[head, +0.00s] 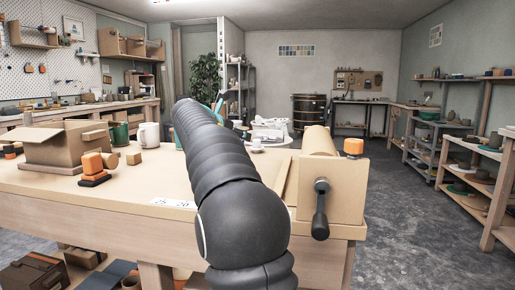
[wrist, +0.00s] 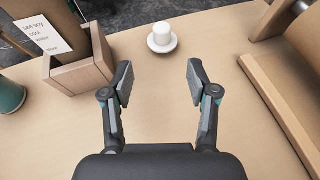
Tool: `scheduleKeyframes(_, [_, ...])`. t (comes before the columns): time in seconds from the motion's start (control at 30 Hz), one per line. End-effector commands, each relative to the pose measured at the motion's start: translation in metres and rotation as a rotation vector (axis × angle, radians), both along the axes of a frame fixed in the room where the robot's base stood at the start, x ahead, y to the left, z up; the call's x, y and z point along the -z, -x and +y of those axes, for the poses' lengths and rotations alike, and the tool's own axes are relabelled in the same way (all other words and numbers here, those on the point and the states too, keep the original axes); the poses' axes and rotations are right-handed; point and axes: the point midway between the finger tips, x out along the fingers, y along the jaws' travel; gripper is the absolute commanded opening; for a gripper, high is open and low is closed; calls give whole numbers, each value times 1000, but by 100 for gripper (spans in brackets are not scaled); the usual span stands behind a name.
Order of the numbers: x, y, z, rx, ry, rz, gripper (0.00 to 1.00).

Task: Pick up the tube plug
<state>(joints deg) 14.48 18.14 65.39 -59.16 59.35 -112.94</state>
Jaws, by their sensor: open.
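A white stubby cylinder on a wide round base, which looks like the tube plug (wrist: 162,34), stands upright on the wooden table (wrist: 200,140) in the upper middle of the wrist view. A small white piece (head: 256,146) beyond my arm in the head view looks like the same thing. My gripper (wrist: 158,84) is open and empty, its two fingers spread apart. The plug lies ahead of the fingertips, roughly in line with the gap between them and not touched. In the head view my arm hides most of the gripper.
A wooden box (wrist: 80,76) with a printed card (wrist: 45,36) stands left of my gripper, and a green mug (wrist: 10,95) is at the left edge. A wooden roller device (wrist: 278,75) is close on the right. The tabletop between the fingers and plug is clear.

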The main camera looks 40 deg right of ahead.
Motion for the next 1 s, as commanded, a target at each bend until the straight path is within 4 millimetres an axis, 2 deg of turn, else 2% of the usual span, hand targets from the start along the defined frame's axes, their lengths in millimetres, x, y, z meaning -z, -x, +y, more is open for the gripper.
scheduleKeyframes(0.1, [11, -8, -21, 3, -3, 1, 59])
scheduleKeyframes(0.3, [21, -18, -47, 3, -2, -1, 59])
scheduleKeyframes(0.6, [27, -23, -61, 2, -3, -2, 59])
scheduleKeyframes(0.9, [40, -34, -96, 2, -4, -2, 59])
scheduleKeyframes(1.0, [42, -37, -101, 1, -4, -3, 59])
